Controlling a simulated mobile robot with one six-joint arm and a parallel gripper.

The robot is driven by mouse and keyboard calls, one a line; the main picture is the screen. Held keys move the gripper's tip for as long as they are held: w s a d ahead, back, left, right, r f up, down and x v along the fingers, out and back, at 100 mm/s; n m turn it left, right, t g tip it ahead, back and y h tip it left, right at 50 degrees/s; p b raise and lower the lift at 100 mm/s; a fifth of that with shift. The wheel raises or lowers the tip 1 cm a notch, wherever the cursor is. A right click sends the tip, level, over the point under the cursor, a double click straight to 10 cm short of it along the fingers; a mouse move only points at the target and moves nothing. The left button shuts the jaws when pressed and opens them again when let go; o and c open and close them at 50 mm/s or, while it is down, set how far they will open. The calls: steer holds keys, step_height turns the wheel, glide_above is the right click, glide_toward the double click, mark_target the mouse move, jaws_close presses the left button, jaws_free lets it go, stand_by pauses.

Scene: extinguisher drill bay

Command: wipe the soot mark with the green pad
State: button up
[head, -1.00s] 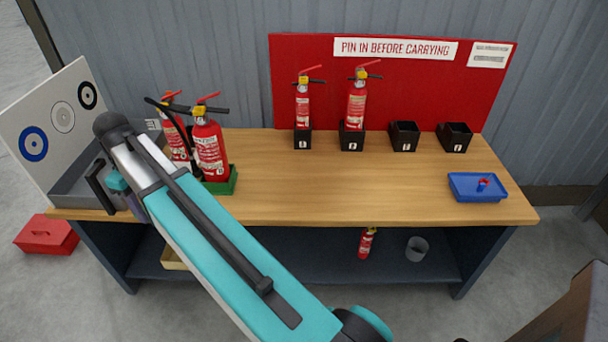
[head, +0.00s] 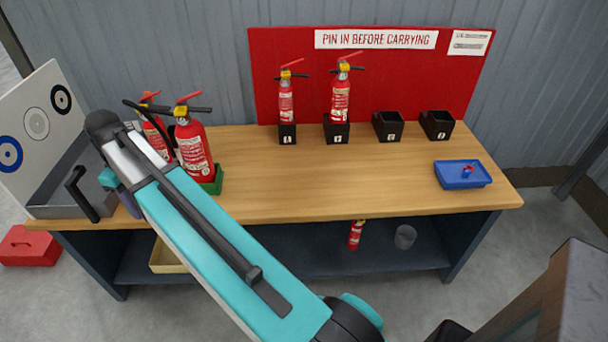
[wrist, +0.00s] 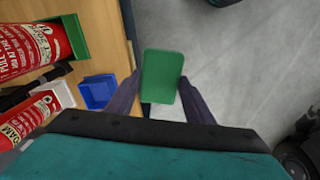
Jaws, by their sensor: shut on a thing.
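The green pad (wrist: 161,84) is a flat green block in the wrist view. My gripper (wrist: 160,78) is shut on it, one purple finger on each side. The pad is over the grey floor in that view, just off the bench edge. In the head view my gripper is at the left end of the bench, mostly hidden behind my arm, and the pad is hidden there. I cannot make out a soot mark in either view.
The wooden bench (head: 330,195) carries a grey tray with a target board (head: 40,105) at the left, two extinguishers (head: 193,150) by a green holder, black holders (head: 388,126) at the back, and a blue tray (head: 461,183). The middle of the bench top is clear.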

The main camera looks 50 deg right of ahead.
steer(key=s+d+f+m+p, duration=0.15)
steer(key=s+d, duration=0.35)
steer(key=d, duration=0.7)
steer(key=s+d+f+m+p, duration=0.1)
steer(key=s+d+f+p, duration=0.3)
steer(key=d, duration=0.8)
steer(key=s+d+f+m+p, duration=0.15)
steer(key=s+d, duration=0.45)
steer(key=d, duration=0.6)
steer(key=s+d+f+m+p, duration=0.1)
steer(key=s+d+f+m, duration=0.1)
steer(key=s+d, duration=0.8)
steer(key=shift+s+d+f, duration=0.2)
steer(key=shift+s+f, duration=0.45)
steer(key=shift+s, duration=0.15)
